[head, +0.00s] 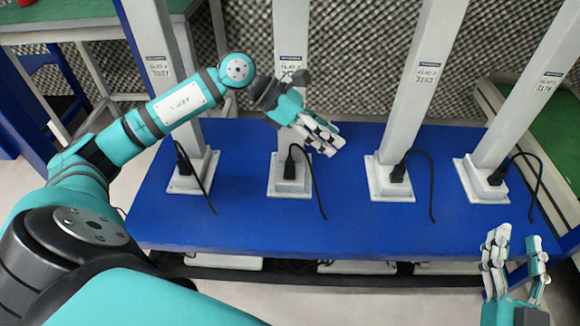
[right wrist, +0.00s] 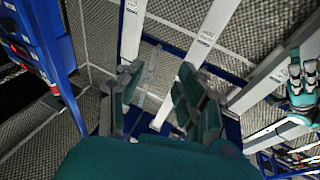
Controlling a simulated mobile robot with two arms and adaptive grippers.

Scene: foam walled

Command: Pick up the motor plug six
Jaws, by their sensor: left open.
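Several black plugs with cables sit in the bases of white posts on the blue table: one at the left (head: 183,165), one at centre left (head: 290,168), one at centre right (head: 397,173) and one at the far right (head: 496,177). I cannot tell which one is motor plug six. My left gripper (head: 322,138) is open and empty above the table, just above and right of the centre left plug, apart from it. My right gripper (head: 515,250) is open and empty at the lower right, in front of the table; its spread fingers also show in the right wrist view (right wrist: 160,105).
The white posts (head: 420,85) rise from the blue table (head: 240,225) and leave gaps between them. Loose black cables hang from the plugs. A patterned foam wall (head: 350,50) stands behind. Green-topped tables stand at the left (head: 60,22) and right (head: 555,125).

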